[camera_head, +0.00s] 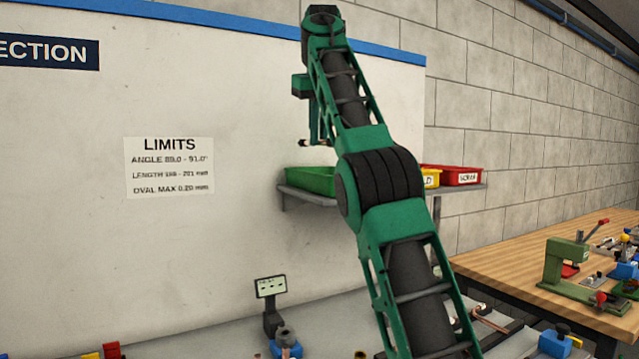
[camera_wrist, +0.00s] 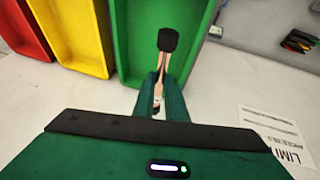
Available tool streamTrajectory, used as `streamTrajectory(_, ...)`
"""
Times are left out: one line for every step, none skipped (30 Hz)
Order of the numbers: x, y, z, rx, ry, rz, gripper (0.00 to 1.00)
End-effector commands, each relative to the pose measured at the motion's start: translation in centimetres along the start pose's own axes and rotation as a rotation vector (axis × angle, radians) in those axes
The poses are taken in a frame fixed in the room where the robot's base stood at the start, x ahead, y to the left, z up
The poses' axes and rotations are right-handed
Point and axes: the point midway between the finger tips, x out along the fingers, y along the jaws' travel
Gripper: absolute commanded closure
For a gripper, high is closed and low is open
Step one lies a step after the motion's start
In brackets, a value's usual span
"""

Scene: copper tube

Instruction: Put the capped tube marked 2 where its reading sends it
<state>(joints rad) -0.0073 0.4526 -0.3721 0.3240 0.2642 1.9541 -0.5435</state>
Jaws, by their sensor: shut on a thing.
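My gripper (camera_wrist: 160,88) is shut on a copper tube (camera_wrist: 164,66) with a black cap (camera_wrist: 168,40) on its far end. In the wrist view the cap shows over the green bin (camera_wrist: 150,25); I cannot tell the height between them. No mark 2 is readable on the tube. In the head view my gripper (camera_head: 319,128) is raised above the green bin (camera_head: 309,181) on the wall shelf, with a bit of the tube (camera_head: 311,143) showing. A small display (camera_head: 271,286) stands on the bench below; its text is too small to read.
Right of the green bin are a yellow bin (camera_head: 431,176) and a red bin marked SCRAP (camera_head: 462,175), partly behind my arm. A LIMITS sign (camera_head: 169,168) gives angle, length and oval limits. A wooden table (camera_head: 510,261) with a green press (camera_head: 566,262) stands right.

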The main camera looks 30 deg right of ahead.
Motion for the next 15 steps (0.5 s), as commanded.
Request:
streamTrajectory(0.1, -0.2, 0.1, -0.001, 0.000, -0.003, 1.00)
streamTrajectory(0.3, -0.2, 0.2, 0.000, -0.001, -0.004, 1.00)
streamTrajectory(0.5, -0.2, 0.3, 0.000, 0.000, -0.004, 1.00)
streamTrajectory(0.7, -0.2, 0.4, 0.001, -0.001, -0.004, 1.00)
streamTrajectory(0.9, -0.2, 0.5, 0.001, -0.001, -0.003, 1.00)
streamTrajectory(1.1, -0.1, 0.7, 0.003, -0.001, -0.002, 1.00)
streamTrajectory(1.3, -0.1, 0.9, 0.003, -0.002, -0.001, 1.00)
streamTrajectory(1.5, 0.0, 1.1, 0.005, -0.003, 0.000, 1.00)
streamTrajectory(1.8, 0.1, 1.3, 0.005, -0.003, 0.001, 1.00)
streamTrajectory(2.0, 0.2, 1.5, 0.008, -0.004, 0.003, 1.00)
streamTrajectory(2.3, 0.2, 1.6, 0.008, -0.005, 0.002, 1.00)
streamTrajectory(2.7, 0.2, 1.8, 0.009, -0.004, 0.001, 1.00)
streamTrajectory(3.0, 0.2, 1.9, 0.011, -0.003, 0.002, 1.00)
streamTrajectory(3.4, 0.2, 2.0, 0.011, -0.004, 0.002, 1.00)
streamTrajectory(3.8, 0.2, 2.2, 0.011, -0.004, 0.003, 1.00)
